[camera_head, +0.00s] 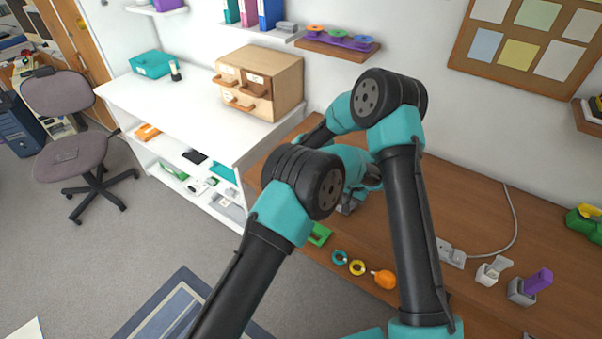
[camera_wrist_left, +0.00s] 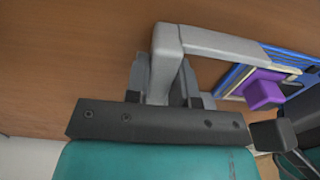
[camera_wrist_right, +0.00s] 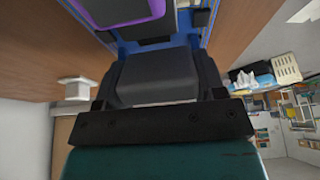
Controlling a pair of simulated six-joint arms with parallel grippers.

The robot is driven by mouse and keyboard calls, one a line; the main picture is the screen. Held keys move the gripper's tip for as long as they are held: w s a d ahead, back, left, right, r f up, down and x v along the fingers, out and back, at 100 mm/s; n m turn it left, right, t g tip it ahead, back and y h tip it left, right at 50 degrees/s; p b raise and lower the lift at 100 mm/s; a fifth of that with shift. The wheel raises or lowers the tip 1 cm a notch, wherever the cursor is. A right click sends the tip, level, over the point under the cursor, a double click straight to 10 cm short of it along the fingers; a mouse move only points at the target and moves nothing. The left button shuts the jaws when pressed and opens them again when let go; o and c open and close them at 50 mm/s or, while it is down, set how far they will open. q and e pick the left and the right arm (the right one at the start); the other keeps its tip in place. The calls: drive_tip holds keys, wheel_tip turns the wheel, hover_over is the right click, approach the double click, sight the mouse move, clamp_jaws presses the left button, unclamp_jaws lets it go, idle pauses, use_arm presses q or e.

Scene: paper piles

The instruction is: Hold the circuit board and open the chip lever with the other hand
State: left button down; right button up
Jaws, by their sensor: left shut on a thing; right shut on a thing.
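In the left wrist view the blue circuit board (camera_wrist_left: 290,58) shows at the right, with a purple block (camera_wrist_left: 264,88) on it. A light grey bent bar, the chip lever (camera_wrist_left: 215,44), reaches from the board to between the fingers of my left gripper (camera_wrist_left: 165,82), which is shut on it. In the right wrist view my right gripper (camera_wrist_right: 158,78) is shut at the blue board's edge (camera_wrist_right: 190,22), with a dark block between its fingers. A purple-rimmed dark part (camera_wrist_right: 118,12) sits on the board. In the head view my arms hide the board and most of both grippers.
The wooden desk (camera_head: 480,210) carries a teal ring (camera_head: 339,257), a yellow ring (camera_head: 357,267), an orange object (camera_head: 384,279) and a green piece (camera_head: 319,234). A wooden drawer box (camera_head: 285,78) is on the white shelf unit.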

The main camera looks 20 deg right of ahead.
drive_tip(key=c, duration=0.3)
drive_tip(key=shift+c, duration=0.2)
drive_tip(key=shift+w+a+g+h, duration=0.1)
drive_tip(key=shift+g+h, duration=0.4)
drive_tip(key=shift+g, duration=0.1)
drive_tip(key=o, duration=0.9)
drive_tip(key=v, duration=1.2)
